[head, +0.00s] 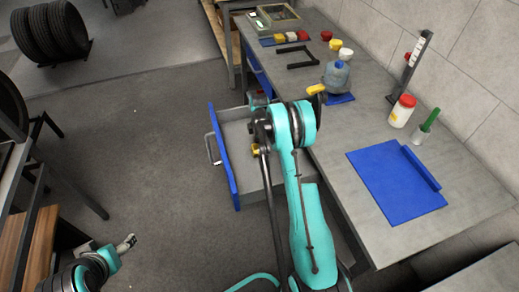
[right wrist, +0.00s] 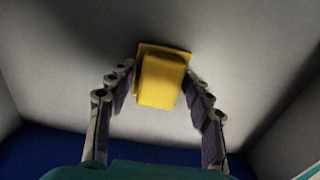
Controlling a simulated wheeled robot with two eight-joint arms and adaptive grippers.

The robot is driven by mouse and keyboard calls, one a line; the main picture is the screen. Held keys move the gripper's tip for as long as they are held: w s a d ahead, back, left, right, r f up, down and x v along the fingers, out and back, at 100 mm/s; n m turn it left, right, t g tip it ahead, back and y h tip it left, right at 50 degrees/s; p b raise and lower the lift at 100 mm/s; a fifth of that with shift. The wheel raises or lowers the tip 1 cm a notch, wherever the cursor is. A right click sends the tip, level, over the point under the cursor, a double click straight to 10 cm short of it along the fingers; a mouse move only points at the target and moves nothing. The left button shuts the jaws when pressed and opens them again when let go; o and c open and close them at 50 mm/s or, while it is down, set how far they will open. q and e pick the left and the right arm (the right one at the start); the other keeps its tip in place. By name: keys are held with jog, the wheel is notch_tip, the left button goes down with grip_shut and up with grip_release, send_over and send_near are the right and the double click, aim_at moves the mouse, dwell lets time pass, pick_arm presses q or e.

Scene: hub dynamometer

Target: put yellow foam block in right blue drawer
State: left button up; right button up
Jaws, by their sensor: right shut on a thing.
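The yellow foam block (right wrist: 162,80) sits between the two fingers of my right gripper (right wrist: 158,100), which is shut on it. In the right wrist view, the grey drawer floor lies behind the block, with a dark blue wall along the bottom. In the head view, the blue-fronted drawer (head: 222,160) is pulled open from under the workbench. My right arm reaches over it, and a bit of yellow (head: 256,149) shows low beside the arm, over the drawer. The arm hides most of the right gripper there. My left gripper (head: 126,243) is low at left, away from the drawer.
The workbench (head: 335,150) holds a blue mat (head: 392,188), a red-lidded jar (head: 402,111), a blue-grey jug (head: 336,78), a black frame (head: 296,57) and several small coloured blocks at the back. A tyre rack (head: 50,32) stands far left. The floor left of the drawer is clear.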

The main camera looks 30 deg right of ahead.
jog(key=shift+f, duration=0.2)
jog(key=o, duration=1.2)
jog(key=shift+c, duration=0.2)
